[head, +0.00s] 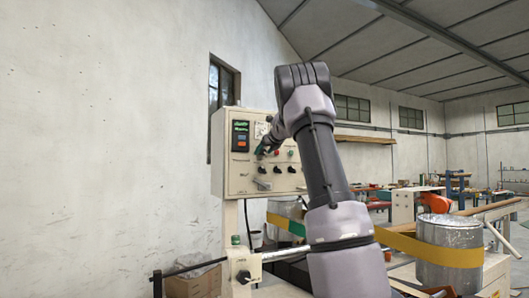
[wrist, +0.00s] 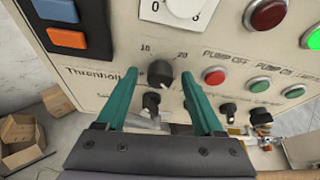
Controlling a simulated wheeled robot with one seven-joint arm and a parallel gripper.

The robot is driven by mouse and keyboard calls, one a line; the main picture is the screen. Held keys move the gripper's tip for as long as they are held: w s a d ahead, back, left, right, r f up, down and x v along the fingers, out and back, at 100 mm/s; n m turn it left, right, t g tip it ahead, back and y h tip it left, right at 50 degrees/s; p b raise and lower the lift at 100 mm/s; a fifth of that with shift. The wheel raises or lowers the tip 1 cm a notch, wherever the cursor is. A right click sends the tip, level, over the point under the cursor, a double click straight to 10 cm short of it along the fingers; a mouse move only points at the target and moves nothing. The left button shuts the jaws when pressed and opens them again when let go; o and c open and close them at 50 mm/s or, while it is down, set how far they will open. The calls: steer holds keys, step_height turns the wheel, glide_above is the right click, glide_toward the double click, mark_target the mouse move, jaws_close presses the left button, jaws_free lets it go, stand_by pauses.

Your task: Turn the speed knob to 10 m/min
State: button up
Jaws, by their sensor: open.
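The cream control panel (head: 237,183) stands left of my arm in the head view. In the wrist view, a black knob (wrist: 160,74) with a scale marked 10 and 20 above it sits on the panel (wrist: 215,52). This looks like the speed knob, but its label is not clear and I cannot tell exactly where its pointer aims. My gripper (wrist: 159,78) is open, with one teal finger on each side of this knob and gaps showing between. In the head view, my gripper (head: 267,147) is at the panel front, partly hidden by my wrist.
A second black knob (wrist: 151,102) is just below, between the fingers. Red (wrist: 215,76) and green (wrist: 259,84) pump buttons and more black knobs (wrist: 228,111) lie to the right. Blue and orange (wrist: 67,38) buttons are upper left. A cardboard box (wrist: 20,138) is below left.

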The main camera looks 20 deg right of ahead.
jaws_close()
